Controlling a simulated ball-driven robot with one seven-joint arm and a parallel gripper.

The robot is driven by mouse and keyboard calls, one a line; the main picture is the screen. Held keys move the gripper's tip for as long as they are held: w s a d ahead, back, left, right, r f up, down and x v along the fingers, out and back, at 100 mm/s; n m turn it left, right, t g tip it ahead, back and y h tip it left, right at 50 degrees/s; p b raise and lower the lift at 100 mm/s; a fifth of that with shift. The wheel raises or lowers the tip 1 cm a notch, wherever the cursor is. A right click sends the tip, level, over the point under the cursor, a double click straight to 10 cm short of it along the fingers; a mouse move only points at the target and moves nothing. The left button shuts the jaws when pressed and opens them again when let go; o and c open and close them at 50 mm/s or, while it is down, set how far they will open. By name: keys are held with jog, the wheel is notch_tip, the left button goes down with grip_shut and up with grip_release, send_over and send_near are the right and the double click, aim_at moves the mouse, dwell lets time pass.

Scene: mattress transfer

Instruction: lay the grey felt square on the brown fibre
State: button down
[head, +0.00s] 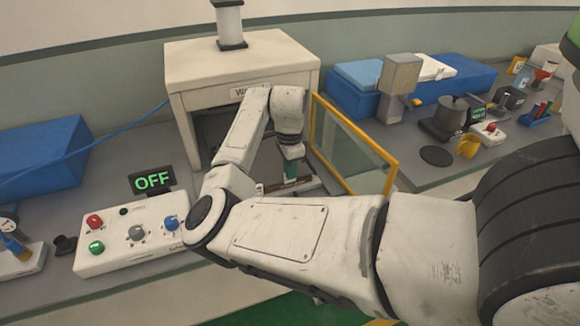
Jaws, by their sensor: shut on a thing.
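My gripper (291,160) points down at the open front of a white cabinet (245,52), just left of its yellow-framed door. I cannot make out the grey felt square. My own arm covers much of the opening and the area in front of it.
The clear door (345,150) stands open on the right, close to my gripper. A control box (130,236) with coloured knobs and an OFF display (152,181) is at left. Blue bins (40,158) and several small items on the right counter flank the cabinet.

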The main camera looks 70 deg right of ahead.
jog(key=shift+f, duration=0.1)
jog(key=c, duration=1.3)
grip_release()
jog(key=shift+o, duration=0.2)
notch_tip(320, 180, up, 12)
jog(key=b, duration=0.2)
jog(key=shift+a, duration=0.1)
